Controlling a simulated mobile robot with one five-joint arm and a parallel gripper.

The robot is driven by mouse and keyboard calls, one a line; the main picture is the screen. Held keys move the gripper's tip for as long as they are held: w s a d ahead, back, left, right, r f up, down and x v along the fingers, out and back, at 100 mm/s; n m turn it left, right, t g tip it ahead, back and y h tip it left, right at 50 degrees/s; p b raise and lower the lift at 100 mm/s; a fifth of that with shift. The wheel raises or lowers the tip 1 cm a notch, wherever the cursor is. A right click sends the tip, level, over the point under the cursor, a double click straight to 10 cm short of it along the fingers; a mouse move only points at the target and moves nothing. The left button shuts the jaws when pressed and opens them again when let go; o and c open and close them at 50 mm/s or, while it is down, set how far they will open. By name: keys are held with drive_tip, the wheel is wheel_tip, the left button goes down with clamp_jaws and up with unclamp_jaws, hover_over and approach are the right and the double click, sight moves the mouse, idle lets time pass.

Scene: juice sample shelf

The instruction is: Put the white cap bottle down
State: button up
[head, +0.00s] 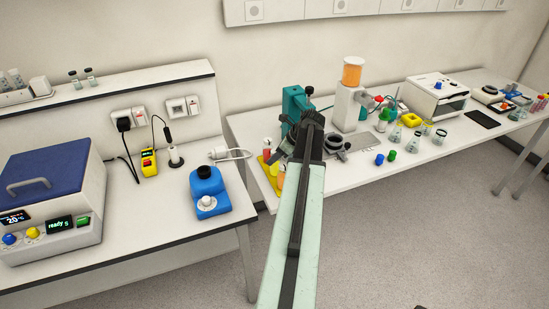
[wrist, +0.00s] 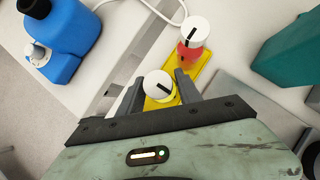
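A bottle with a white cap with a black stripe and yellow contents (wrist: 158,86) stands between the two fingers of my gripper (wrist: 160,86) in the wrist view. The fingers are close against both its sides. In the head view the gripper (head: 285,152) is partly hidden by my arm, and the yellow bottle (head: 280,176) shows beneath it. The bottle is over the near end of a yellow tray (wrist: 203,72); I cannot tell whether its base touches. A second white cap bottle with red contents (wrist: 190,38) stands at the tray's far end.
A blue device (head: 208,190) stands on the left bench, across a gap. A teal device (head: 293,103) rises close behind the tray. A grey plate (wrist: 235,95) lies right of the tray. Flasks and coloured caps (head: 391,155) stand farther right.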

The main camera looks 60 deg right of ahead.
drive_tip(key=o, duration=0.4)
drive_tip(key=shift+c, duration=0.2)
drive_tip(key=shift+r, duration=0.2)
drive_tip(key=p+v, duration=1)
drive_tip(key=v, duration=0.2)
